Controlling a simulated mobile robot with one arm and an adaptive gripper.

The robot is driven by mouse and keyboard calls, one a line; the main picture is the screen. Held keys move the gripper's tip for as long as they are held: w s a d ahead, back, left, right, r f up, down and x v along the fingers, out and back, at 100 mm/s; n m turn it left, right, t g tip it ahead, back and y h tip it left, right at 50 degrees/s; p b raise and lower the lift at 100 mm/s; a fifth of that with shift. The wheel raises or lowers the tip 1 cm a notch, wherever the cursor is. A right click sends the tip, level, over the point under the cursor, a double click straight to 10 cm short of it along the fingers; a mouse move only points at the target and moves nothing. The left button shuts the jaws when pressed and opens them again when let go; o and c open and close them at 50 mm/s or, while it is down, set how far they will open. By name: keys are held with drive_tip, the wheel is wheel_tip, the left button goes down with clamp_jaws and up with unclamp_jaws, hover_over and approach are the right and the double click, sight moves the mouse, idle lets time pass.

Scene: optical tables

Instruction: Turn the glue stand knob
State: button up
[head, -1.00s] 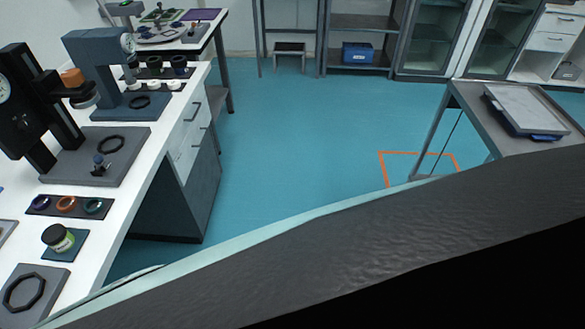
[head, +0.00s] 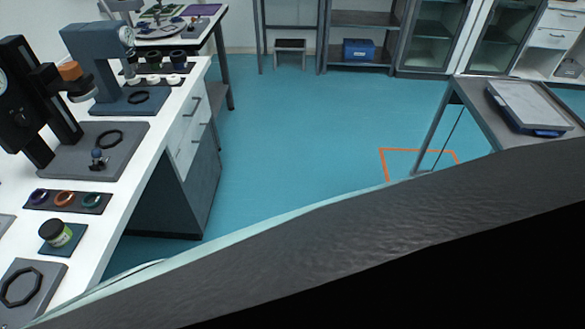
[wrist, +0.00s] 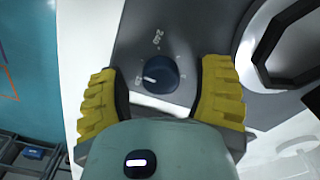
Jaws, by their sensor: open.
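In the wrist view a round dark blue knob (wrist: 160,74) with a white pointer line sits on a dark grey plate (wrist: 143,40) with pale tick marks and small lettering. The pointer aims left. My gripper (wrist: 160,80) is open, with one yellow ribbed finger on each side of the knob. A gap shows between each finger and the knob. The gripper does not show in the head view. I cannot tell for sure which stand in the head view carries this knob.
In the wrist view a black angular ring (wrist: 283,45) lies right of the knob.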

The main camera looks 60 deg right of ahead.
idle(0.3)
clamp_jaws()
idle(0.5)
